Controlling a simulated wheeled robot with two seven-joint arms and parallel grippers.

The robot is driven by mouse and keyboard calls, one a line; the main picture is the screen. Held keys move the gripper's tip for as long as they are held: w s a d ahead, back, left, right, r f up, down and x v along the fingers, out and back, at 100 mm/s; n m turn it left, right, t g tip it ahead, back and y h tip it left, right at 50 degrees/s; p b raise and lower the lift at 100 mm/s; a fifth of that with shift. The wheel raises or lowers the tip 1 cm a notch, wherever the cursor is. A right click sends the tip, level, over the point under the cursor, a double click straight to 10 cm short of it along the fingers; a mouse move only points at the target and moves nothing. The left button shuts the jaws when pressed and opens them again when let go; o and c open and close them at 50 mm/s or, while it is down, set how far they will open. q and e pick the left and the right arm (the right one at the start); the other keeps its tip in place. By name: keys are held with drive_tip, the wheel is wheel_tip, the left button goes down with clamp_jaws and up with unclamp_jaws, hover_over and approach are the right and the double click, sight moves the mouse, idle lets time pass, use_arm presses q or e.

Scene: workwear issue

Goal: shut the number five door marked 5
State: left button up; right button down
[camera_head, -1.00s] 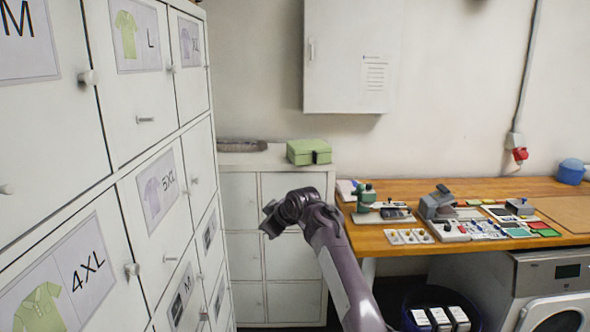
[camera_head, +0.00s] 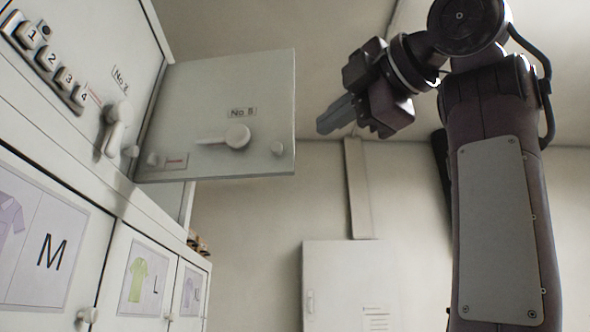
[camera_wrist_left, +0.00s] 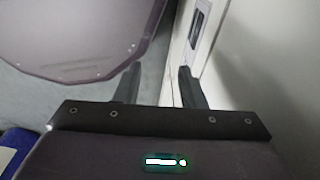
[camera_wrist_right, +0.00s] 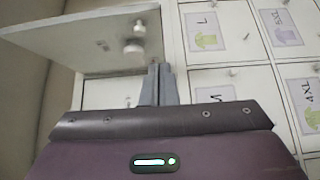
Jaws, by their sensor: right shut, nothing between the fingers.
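The door with a small plate that seems to read No 5 (camera_head: 270,75) stands swung open from the top cabinet in the head view. It carries a rounded lever handle (camera_head: 237,137) and a small knob. It also shows in the right wrist view (camera_wrist_right: 70,42), at the upper left. My right gripper (camera_head: 328,124) is raised to the right of the door's free edge, apart from it, shut and empty. Its closed fingers show in the right wrist view (camera_wrist_right: 158,84). My left gripper (camera_wrist_left: 158,84) is open and empty beside a pale cabinet front; the head view does not show it.
A neighbouring shut door with a lever handle (camera_head: 116,125) and a row of numbered keys (camera_head: 52,62) is at the left. Lockers with shirt labels (camera_head: 140,275) stand below. A white wall cabinet (camera_head: 340,285) hangs behind. Room right of the open door is clear up to my right arm.

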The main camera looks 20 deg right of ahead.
drive_tip(key=p, duration=0.6)
approach(279, 170)
drive_tip(key=w+a, duration=0.1)
drive_tip(key=a, duration=0.2)
drive_tip(key=w+p, duration=0.1)
drive_tip(key=w, duration=0.1)
drive_tip(key=w+p, duration=0.1)
drive_tip(key=shift+w+d+r, duration=0.2)
drive_tip(key=shift+w+d, duration=0.15)
drive_tip(key=shift+w+d+f, duration=0.15)
drive_tip(key=shift+w+d, duration=0.15)
drive_tip(key=shift+w, duration=0.05)
drive_tip(key=shift+a, duration=0.15)
